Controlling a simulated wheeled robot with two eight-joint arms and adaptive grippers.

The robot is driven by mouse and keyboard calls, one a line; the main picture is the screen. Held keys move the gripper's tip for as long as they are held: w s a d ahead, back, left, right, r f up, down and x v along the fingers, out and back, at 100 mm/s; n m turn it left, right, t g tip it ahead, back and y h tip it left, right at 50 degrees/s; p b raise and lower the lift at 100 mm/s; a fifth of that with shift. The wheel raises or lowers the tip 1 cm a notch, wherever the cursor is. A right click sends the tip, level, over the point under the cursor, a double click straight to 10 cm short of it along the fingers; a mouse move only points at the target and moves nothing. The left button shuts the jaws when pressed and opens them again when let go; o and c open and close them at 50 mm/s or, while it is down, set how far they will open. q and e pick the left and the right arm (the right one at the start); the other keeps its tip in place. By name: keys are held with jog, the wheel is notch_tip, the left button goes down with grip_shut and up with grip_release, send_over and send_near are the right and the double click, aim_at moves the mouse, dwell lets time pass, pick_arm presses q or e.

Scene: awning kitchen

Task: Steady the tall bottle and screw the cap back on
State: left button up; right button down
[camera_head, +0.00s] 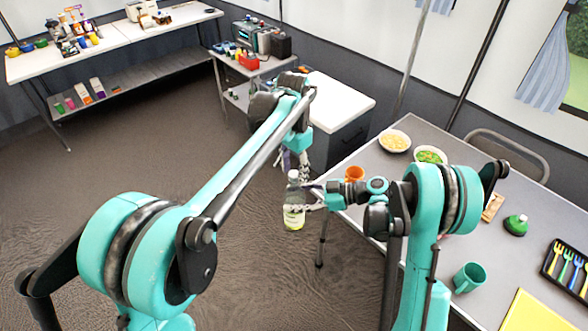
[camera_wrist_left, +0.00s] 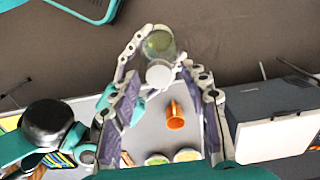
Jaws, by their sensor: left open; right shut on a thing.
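The tall bottle (camera_head: 294,216), clear with a pale yellow-green label, is held upright off the table's left edge. It also shows from above in the left wrist view (camera_wrist_left: 158,44). My right gripper (camera_head: 310,197) is shut on its side, coming from the right. A white round cap (camera_wrist_left: 159,75) appears at the bottle's top in the left wrist view; I cannot tell whether it is screwed tight. My left gripper (camera_head: 294,168) is just above the bottle, pointing down.
The grey table (camera_head: 400,177) at right carries an orange mug (camera_head: 354,174), two bowls (camera_head: 394,141), a teal mug (camera_head: 467,278), a green-topped item (camera_head: 515,225) and a cutlery tray (camera_head: 566,268). A white-topped cabinet (camera_head: 340,103) stands behind. Open floor lies left of the bottle.

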pick_arm(q)
jog(key=shift+r, duration=2.3)
jog(key=shift+c, duration=0.3)
jog(key=r+n, duration=0.1)
jog(key=n, duration=0.3)
jog(key=shift+r, duration=0.4)
jog(key=n, duration=0.1)
jog(key=r+n, duration=0.1)
jog(key=n, duration=0.3)
jog(key=shift+r, duration=0.35)
jog(key=shift+f, duration=4.05)
